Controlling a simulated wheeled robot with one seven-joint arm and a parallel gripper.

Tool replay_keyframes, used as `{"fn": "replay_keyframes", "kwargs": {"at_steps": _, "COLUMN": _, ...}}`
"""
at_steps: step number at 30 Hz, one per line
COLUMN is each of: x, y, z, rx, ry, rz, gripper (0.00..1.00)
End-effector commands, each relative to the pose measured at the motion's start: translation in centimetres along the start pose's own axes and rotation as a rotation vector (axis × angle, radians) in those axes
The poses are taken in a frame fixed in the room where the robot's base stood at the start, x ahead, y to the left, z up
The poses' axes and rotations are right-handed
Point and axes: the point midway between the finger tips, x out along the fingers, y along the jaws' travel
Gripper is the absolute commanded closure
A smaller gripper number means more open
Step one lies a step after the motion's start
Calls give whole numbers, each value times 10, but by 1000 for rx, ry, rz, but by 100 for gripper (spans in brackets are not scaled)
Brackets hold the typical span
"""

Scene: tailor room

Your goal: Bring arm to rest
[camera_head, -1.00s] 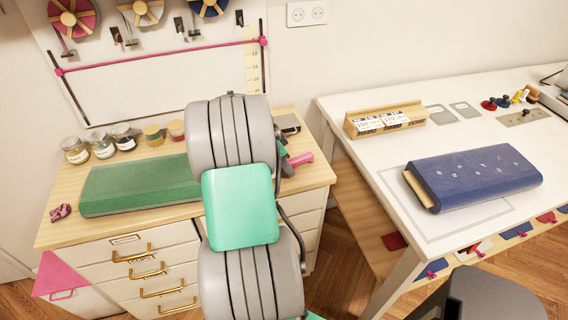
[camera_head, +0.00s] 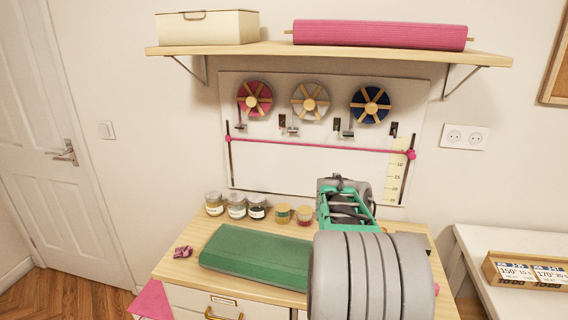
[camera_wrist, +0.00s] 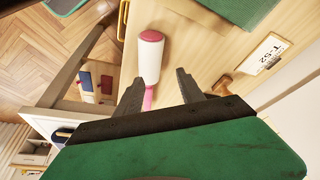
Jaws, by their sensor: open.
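My arm rises in front of the wooden cabinet top (camera_head: 190,262) in the head view and covers its right part. My gripper (camera_wrist: 158,92) shows in the wrist view with its two dark fingers apart. A white lint roller with pink ends (camera_wrist: 150,58) lies on the cabinet top beyond the fingers. Its pink handle shows in the gap between them in the picture, and I see no contact. In the head view my gripper's fingers are hidden behind my arm.
A shelf (camera_head: 330,50) with a cream box (camera_head: 206,27) and a pink roll (camera_head: 380,35) hangs above. A white table (camera_head: 480,250) stands right.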

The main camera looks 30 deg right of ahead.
Motion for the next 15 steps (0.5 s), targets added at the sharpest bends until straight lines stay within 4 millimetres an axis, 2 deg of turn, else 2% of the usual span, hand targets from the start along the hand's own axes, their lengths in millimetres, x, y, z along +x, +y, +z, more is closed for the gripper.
{"fn": "replay_keyframes", "kwargs": {"at_steps": 1, "x": -24, "y": -12, "z": 34, "rx": -156, "ry": -11, "rz": -61, "gripper": 54}}
{"fn": "replay_keyframes", "kwargs": {"at_steps": 4, "x": -65, "y": -22, "z": 113, "rx": -531, "ry": -35, "rz": -188, "gripper": 54}}
{"fn": "replay_keyframes", "kwargs": {"at_steps": 7, "x": -101, "y": -10, "z": 194, "rx": -914, "ry": -45, "rz": -320, "gripper": 54}}
{"fn": "replay_keyframes", "kwargs": {"at_steps": 9, "x": -119, "y": 10, "z": 246, "rx": -1174, "ry": -44, "rz": -410, "gripper": 54}}
{"fn": "replay_keyframes", "kwargs": {"at_steps": 12, "x": -134, "y": 44, "z": 303, "rx": -1481, "ry": -37, "rz": -518, "gripper": 54}}
{"fn": "replay_keyframes", "kwargs": {"at_steps": 15, "x": -139, "y": 69, "z": 334, "rx": -1668, "ry": -29, "rz": -585, "gripper": 54}}
